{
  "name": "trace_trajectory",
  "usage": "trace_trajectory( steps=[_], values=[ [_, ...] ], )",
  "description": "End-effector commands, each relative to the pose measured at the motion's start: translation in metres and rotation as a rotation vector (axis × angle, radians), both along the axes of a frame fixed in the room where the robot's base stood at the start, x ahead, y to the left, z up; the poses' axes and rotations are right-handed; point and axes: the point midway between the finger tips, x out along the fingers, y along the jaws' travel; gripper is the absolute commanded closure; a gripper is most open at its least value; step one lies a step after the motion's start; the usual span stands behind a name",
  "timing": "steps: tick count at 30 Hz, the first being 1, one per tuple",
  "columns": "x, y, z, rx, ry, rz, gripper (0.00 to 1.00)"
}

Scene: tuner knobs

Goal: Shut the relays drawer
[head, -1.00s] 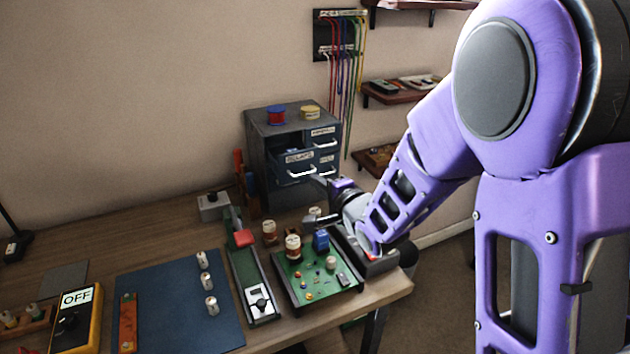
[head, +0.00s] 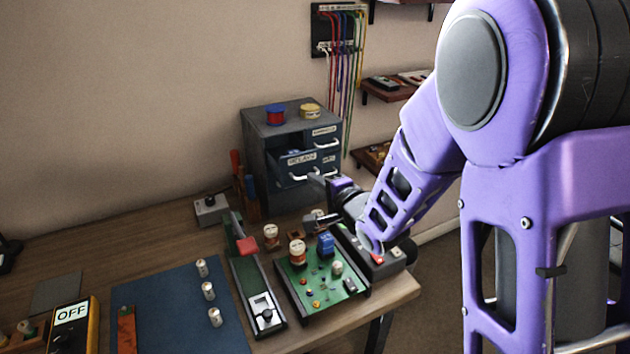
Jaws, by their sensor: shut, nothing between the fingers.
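The relays drawer (head: 301,158) is a blue-grey drawer with a white label and a pale handle, in the dark metal cabinet (head: 262,152) at the back of the bench. It stands out from the cabinet front, toward me. My gripper (head: 318,178) is shut and empty, with its tips close to the drawer's handle at the right. I cannot tell whether the tips touch the drawer front. Part of the cabinet's lower front is hidden by my wrist.
A red spool (head: 275,114) and a yellow spool (head: 310,110) sit on the cabinet. A green circuit board (head: 318,282) with several parts lies below my wrist. A blue mat (head: 172,318) and a yellow meter (head: 74,325) lie at the left. Colored cables (head: 345,80) hang behind.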

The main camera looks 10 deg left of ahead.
Motion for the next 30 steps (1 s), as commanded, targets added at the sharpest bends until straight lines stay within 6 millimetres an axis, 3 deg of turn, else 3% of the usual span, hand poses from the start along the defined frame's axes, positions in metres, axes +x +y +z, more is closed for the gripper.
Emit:
trace_trajectory(
  steps=[7,15,21,30],
  values=[
    [0.008,0.005,-0.001,0.001,-0.002,-0.001,1.0],
    [0.059,0.043,-0.001,0.002,-0.001,0.0,1.0],
    [0.085,0.063,-0.001,0.0,0.0,0.0,1.0],
    [0.091,0.069,0.002,0.005,-0.003,0.0,1.0]
  ],
)
